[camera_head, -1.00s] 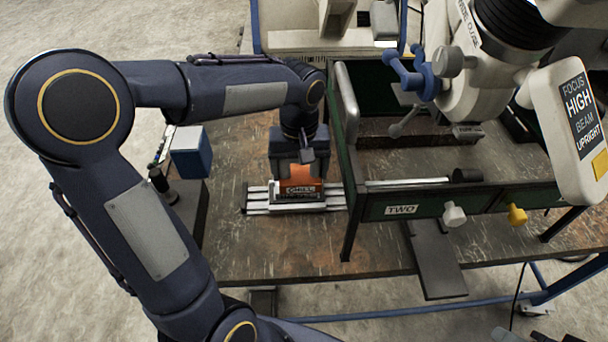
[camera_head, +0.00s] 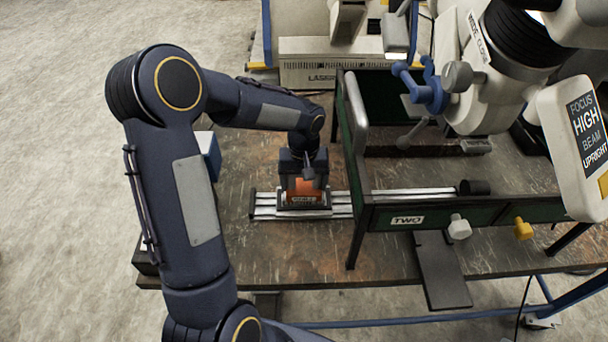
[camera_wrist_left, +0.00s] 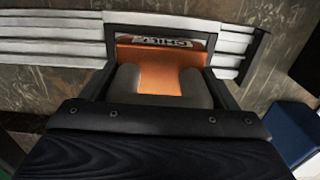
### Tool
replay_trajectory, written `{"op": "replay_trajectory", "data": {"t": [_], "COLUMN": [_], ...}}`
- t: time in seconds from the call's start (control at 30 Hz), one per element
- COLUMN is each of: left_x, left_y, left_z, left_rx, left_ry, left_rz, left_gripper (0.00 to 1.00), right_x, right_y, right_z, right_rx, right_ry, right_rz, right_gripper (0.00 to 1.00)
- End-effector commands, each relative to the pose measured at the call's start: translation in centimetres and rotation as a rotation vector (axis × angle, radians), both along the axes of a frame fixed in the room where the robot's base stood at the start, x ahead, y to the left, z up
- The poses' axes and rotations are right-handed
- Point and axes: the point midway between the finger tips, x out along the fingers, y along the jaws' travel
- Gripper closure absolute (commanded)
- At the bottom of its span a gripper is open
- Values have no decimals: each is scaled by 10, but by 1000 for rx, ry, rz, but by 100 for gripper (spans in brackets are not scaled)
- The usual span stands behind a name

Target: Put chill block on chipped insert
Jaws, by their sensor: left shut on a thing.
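The orange chill block (camera_head: 303,188) sits low at a dark cradle on a silver slotted rail (camera_head: 265,207), left of the green frame. In the left wrist view the block (camera_wrist_left: 160,62) shows its lettered edge, upside down, between dark cradle sides. My left gripper (camera_head: 303,178) comes down from above and is shut on the block; its grey fingers (camera_wrist_left: 160,85) overlap the orange face in the wrist view. I cannot tell whether the block is clear of the cradle. I cannot make out the chipped insert. My right gripper is not in view.
A green frame marked TWO (camera_head: 407,221) stands close right of the block, with white and yellow knobs. The microscope head (camera_head: 490,90) hangs above it. A blue box (camera_head: 208,152) is left, partly behind my arm.

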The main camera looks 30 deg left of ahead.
Motion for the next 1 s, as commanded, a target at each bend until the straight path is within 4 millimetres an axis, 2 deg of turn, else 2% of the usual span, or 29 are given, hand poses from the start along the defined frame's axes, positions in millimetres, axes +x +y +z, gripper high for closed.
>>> {"op": "replay_trajectory", "data": {"t": [0.4,0.43,0.53,0.87,1.0], "left_x": [1,0,0,0,1], "left_y": [0,0,0,0,0], "left_z": [-3,-4,-3,2,22], "left_rx": [0,0,0,0,0], "left_ry": [-6,0,0,-1,-4], "left_rz": [0,0,0,1,1], "left_gripper": [89,15,2,0,0], "right_x": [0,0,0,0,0], "right_y": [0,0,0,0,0], "right_z": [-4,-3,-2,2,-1], "right_rx": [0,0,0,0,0], "right_ry": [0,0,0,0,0], "right_rz": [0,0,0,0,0], "right_gripper": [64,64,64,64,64]}}
